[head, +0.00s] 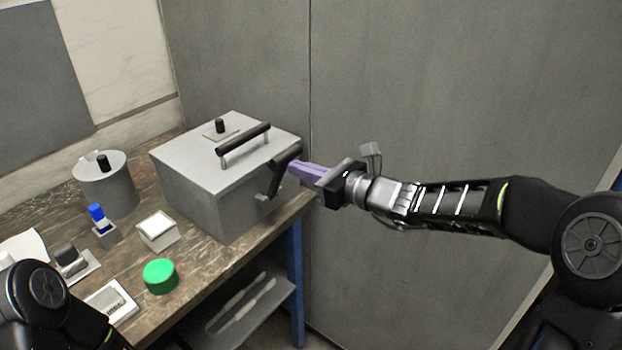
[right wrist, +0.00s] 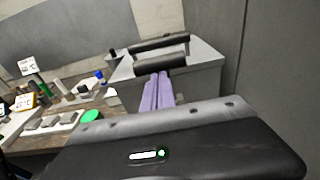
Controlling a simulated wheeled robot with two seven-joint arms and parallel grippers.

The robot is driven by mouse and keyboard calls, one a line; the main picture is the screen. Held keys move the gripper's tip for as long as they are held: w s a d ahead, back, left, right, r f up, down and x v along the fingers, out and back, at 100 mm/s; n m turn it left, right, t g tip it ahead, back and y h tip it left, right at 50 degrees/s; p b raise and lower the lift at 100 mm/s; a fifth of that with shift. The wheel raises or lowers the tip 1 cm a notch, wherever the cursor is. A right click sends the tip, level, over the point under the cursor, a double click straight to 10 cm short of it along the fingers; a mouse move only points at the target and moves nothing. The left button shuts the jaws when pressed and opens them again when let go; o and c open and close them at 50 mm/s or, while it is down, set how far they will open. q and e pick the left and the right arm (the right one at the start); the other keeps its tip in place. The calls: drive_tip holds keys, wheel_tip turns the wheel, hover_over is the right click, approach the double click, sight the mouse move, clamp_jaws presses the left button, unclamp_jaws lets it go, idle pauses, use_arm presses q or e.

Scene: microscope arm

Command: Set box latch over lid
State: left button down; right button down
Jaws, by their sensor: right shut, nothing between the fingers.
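The grey box (head: 205,195) stands on the wooden bench with its lid (head: 190,150) on top, apparently closed. A black bar handle (head: 245,145) and a black knob sit on the lid. The black latch (head: 280,172) is on the box's right side, tilted up. My right gripper (head: 296,168) has purple fingers, which are shut and empty, with the tips right at the latch; I cannot tell whether they touch it. In the right wrist view the purple fingers (right wrist: 157,92) point at the box (right wrist: 190,75), below a black bar. My left gripper is not in view.
A wall (head: 400,90) rises behind. Free space lies right of the bench.

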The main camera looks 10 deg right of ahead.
sight(287, 153)
drive_tip(key=w+a+r, duration=0.2)
drive_tip(key=w, duration=0.1)
drive_tip(key=shift+w+a+r+b, duration=0.2)
drive_tip(key=shift+a+b, duration=0.1)
drive_tip(key=shift+a, duration=0.1)
drive_tip(key=shift+w+a+r, duration=0.3)
drive_tip(key=shift+w+a, duration=0.35)
drive_tip(key=shift+w, duration=0.05)
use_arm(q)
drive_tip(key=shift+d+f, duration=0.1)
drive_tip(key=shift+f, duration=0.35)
use_arm(e)
drive_tip(key=shift+r, duration=0.3)
drive_tip(key=shift+a+r, duration=0.1)
drive_tip(key=shift+r, duration=0.05)
